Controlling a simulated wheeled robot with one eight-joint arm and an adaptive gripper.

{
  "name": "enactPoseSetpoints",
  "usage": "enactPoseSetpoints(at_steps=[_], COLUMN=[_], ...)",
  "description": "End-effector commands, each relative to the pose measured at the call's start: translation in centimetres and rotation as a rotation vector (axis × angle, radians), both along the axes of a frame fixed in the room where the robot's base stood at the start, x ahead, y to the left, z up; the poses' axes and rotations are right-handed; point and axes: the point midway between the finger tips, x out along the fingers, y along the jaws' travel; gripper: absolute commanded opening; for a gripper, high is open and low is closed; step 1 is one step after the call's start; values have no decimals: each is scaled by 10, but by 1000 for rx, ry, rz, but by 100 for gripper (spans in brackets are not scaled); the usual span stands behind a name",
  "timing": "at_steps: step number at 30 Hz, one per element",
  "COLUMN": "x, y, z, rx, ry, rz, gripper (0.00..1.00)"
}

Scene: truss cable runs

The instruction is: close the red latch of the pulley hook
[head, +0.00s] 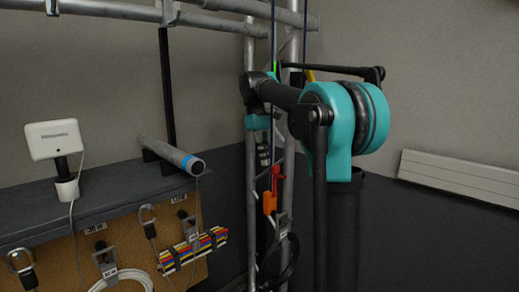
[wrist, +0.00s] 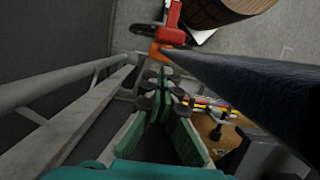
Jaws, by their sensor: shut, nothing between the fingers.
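The red latch (head: 276,179) sits above the orange body (head: 270,202) of the pulley hook, beside the truss. In the wrist view the red part (wrist: 172,30) and the orange part (wrist: 158,50) show just beyond my fingertips. My gripper (wrist: 165,73) is shut and empty, pointing toward the orange part. In the head view my gripper (head: 263,154) hangs a little above and left of the red latch, small and partly lost against the truss. I cannot tell whether the fingertips touch the hook, or whether the latch is fully open.
The metal truss (head: 250,190) stands close beside my gripper. At left is a dark bench (head: 110,188) with a grey tube (head: 172,156), a white device (head: 54,140) and coloured cables (head: 193,248). The wrist view shows a brown barrel (wrist: 222,10) and a dark beam (wrist: 235,85).

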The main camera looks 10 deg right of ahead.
Motion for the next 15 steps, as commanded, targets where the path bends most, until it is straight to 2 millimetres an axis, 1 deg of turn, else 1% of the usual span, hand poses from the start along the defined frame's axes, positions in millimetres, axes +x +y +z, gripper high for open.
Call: enactPoseSetpoints(at_steps=[1,6,15], x=[-6,-16,-19], y=[-4,-11,-13], z=[0,0,1], rx=[0,0,0], ry=[0,0,0], rz=[-1,1,1], gripper=[0,0,0])
